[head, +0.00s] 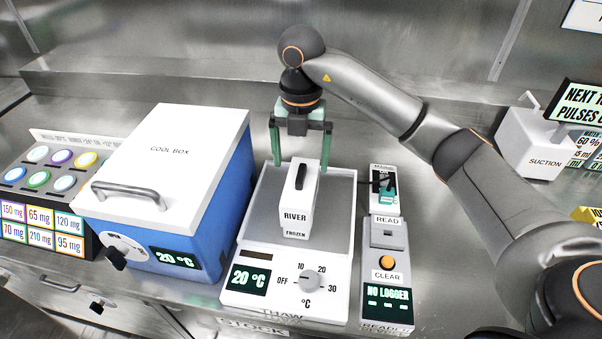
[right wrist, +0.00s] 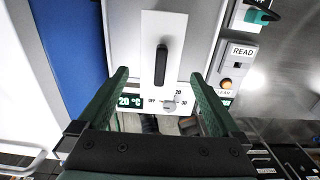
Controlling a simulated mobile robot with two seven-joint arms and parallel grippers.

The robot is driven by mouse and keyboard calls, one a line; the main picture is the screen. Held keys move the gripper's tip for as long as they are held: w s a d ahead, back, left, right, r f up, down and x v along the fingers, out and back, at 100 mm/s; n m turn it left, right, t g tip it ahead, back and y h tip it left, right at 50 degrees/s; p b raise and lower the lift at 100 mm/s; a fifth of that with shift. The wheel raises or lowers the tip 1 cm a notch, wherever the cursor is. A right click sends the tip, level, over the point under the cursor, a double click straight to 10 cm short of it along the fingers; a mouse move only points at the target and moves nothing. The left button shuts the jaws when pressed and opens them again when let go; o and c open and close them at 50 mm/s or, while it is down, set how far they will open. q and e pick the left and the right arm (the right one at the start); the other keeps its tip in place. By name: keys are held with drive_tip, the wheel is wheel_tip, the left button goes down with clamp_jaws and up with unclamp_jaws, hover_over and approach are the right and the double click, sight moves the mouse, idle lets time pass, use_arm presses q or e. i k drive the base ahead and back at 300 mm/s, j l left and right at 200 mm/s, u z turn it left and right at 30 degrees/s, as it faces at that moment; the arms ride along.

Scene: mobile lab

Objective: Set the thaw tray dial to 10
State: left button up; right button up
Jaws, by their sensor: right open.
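The thaw tray (head: 342,224) is a white unit with a grey top plate and a "20 °C" display. Its round dial (head: 311,281) is on the front panel, marked OFF, 10, 20 and 30; I cannot tell its setting for certain. The dial also shows in the right wrist view (right wrist: 169,104). A white box labelled RIVER FROZEN (head: 295,217), with a black handle, stands upright on the plate. My right gripper (head: 300,166) is open above the tray, its fingers on either side of the box's top, holding nothing. My left gripper is not in view.
A blue cool box (head: 200,215) with a white lid stands close left of the tray. A logger reader (head: 387,262) with READ and CLEAR labels stands close right. Coloured dose buttons (head: 61,158) are at far left, a suction unit (head: 533,143) at right.

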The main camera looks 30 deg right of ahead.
sight(309, 280)
drive_tip(key=z, duration=0.9)
